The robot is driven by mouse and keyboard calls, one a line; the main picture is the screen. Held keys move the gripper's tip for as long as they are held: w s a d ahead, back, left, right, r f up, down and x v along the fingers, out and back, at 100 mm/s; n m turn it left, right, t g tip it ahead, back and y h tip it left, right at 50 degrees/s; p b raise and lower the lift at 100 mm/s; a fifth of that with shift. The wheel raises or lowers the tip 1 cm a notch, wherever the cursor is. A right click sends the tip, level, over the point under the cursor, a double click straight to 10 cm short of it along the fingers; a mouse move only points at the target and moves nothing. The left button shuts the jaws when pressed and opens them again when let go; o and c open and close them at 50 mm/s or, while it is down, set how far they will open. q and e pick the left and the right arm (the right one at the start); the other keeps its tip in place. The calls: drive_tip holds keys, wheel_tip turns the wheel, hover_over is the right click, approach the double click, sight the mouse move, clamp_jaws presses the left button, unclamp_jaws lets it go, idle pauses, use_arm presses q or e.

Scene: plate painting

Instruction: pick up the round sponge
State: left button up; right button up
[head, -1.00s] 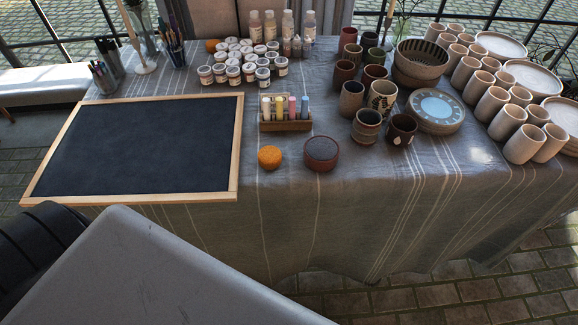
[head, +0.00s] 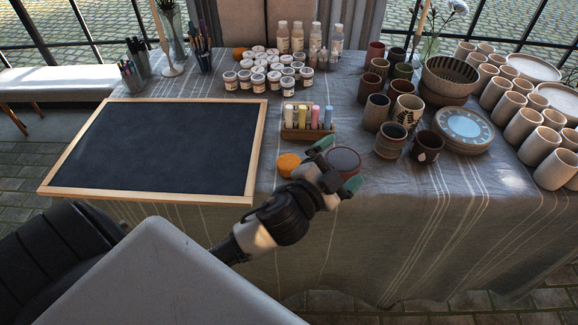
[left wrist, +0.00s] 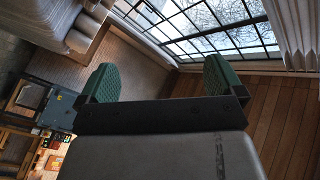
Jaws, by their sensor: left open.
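The round orange sponge (head: 288,164) lies near the front edge of the cloth-covered table in the head view, just right of the framed blackboard. My left gripper (head: 336,166) reaches in from the lower left, with its green fingertips to the right of the sponge and apart from each other. It partly covers the sponge's right side in the picture; whether they touch I cannot tell. In the left wrist view the two green finger pads (left wrist: 160,78) stand wide apart with nothing between them, facing a window and floor. My right gripper is not seen.
A dark red round tin (head: 344,160) sits right behind the fingertips. The blackboard (head: 160,150) fills the left; cups (head: 391,140) and plates (head: 464,130) crowd the right. Some cloth in front is free.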

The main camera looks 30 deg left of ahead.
use_arm(q)
drive_tip(key=w+d+r+m+h, duration=0.1)
drive_tip(key=d+r+m+h, duration=0.45)
drive_tip(key=m+h, duration=0.35)
drive_tip(key=m+g+y, duration=1.2)
drive_tip(key=m+g, duration=0.5)
drive_tip(key=g, duration=0.1)
approach(288, 162)
drive_tip(key=shift+s+a+f, duration=0.15)
drive_tip(key=shift+a, duration=0.3)
wheel_tip(288, 162, down, 5)
drive_tip(key=shift+r, duration=0.1)
drive_tip(key=shift+w+d+f+p, duration=0.1)
drive_tip(key=shift+f+p, duration=0.1)
drive_tip(key=shift+f, duration=1.2)
drive_tip(key=shift+w+d+f+p, duration=0.1)
drive_tip(key=shift+d+f+p, duration=0.05)
drive_tip(key=shift+f, duration=1.3)
drive_tip(key=c, duration=1.1)
drive_tip(key=shift+o, duration=0.2)
